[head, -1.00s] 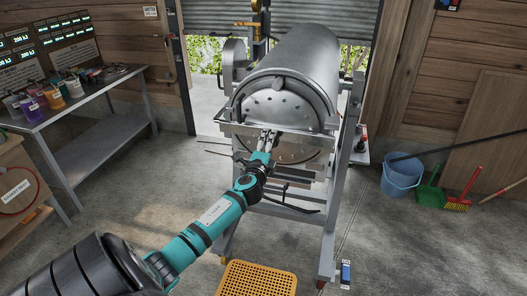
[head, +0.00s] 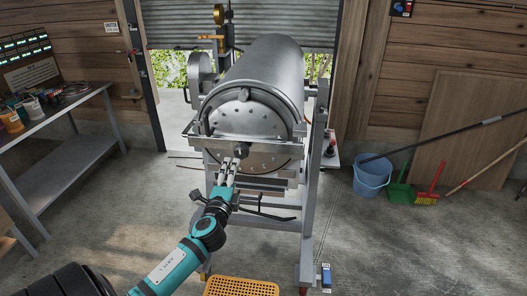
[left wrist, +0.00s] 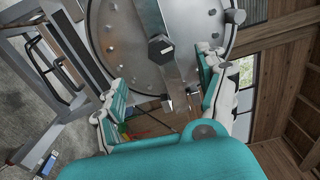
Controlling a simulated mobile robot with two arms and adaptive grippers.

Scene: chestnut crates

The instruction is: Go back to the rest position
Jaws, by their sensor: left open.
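My left gripper (head: 231,165) is open and empty, in front of the lower face of a grey metal drum machine (head: 270,75). A dark hexagonal knob (head: 240,150) sits just above its fingertips on the front of the machine. In the left wrist view, the two teal-and-white fingers of the gripper (left wrist: 165,97) stand wide apart. The knob (left wrist: 159,48) shows beyond them on a metal bar across the round drilled plate (left wrist: 110,25). I see no contact between fingers and knob. My right gripper is in neither view.
The machine's grey frame (head: 308,215) stands on the concrete floor. A yellow perforated platform (head: 240,288) lies low in front. A workbench (head: 75,105) with pots is at left. A blue bucket (head: 372,178), green dustpan (head: 400,193) and red brush (head: 428,198) are at right.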

